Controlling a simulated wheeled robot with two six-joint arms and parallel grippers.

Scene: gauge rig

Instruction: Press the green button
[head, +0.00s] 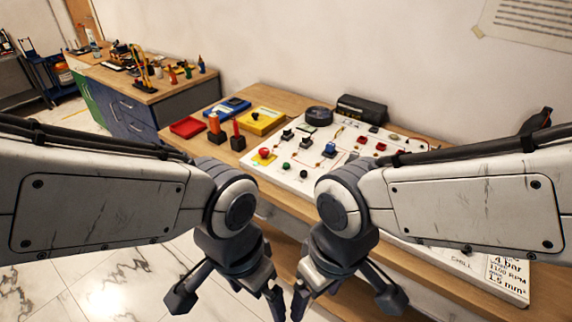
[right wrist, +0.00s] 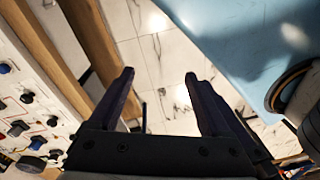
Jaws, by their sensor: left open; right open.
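The white gauge panel (head: 272,170) lies on the wooden bench ahead of me. A small dark green button (head: 286,166) sits near its front left part, beside a black knob or button (head: 303,174). A red mushroom button on a yellow base (head: 264,153) is to its left. My left gripper (head: 228,300) is open and empty, low in front of the bench. My right gripper (head: 345,300) is also open and empty, beside it; its spread fingers show in the right wrist view (right wrist: 160,76) over the floor. Neither touches the panel. My right arm hides part of the panel.
A dark box (head: 361,109) is at the back wall. A side cabinet (head: 140,105) holds tools. Floor before the bench is clear.

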